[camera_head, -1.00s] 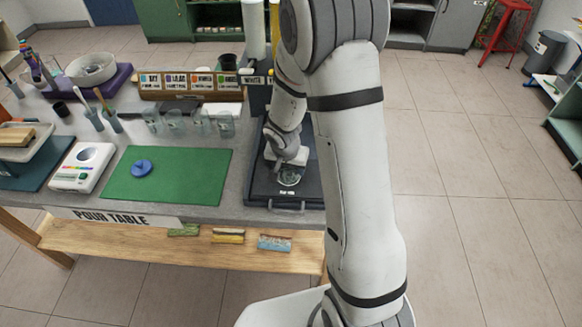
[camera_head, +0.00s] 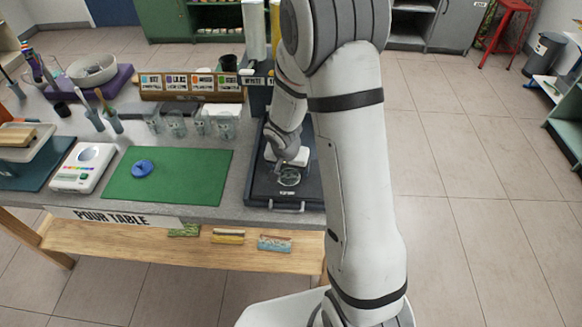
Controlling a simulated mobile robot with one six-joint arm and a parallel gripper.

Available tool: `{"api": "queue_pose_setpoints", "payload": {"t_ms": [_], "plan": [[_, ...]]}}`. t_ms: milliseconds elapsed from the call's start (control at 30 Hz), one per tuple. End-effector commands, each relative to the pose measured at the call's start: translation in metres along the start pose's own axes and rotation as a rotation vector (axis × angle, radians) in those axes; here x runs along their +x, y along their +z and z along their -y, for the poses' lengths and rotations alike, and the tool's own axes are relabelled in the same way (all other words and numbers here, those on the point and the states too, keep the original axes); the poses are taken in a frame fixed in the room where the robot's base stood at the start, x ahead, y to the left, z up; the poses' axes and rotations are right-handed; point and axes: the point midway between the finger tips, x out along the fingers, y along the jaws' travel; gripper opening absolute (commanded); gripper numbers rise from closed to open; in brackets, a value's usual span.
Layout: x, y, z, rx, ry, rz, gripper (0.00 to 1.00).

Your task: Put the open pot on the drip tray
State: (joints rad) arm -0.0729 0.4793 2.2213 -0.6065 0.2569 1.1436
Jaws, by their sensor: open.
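A clear round pot (camera_head: 289,179), seen from above with its top open, stands on the dark drip tray (camera_head: 262,192) at the right end of the table. My gripper (camera_head: 287,167) is just behind and above the pot, low over the tray. Its jaws are open. My wrist hides the fingertips and part of the pot's far side, so I cannot tell whether they touch it.
A blue disc (camera_head: 142,168) with a raised knob lies on a green mat (camera_head: 205,180). A white scale (camera_head: 82,167) stands left of the mat. Several clear cups (camera_head: 200,125) stand behind it, before a label rack (camera_head: 190,87). Dispenser bottles (camera_head: 255,30) rise behind the tray.

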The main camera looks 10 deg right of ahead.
Motion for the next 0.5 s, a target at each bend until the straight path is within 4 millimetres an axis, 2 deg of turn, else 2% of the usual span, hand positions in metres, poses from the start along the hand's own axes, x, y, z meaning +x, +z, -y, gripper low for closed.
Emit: {"api": "queue_pose_setpoints", "payload": {"t_ms": [500], "plan": [[-0.094,-0.001,0.0,0.002,-0.003,-0.004,0.8]]}}
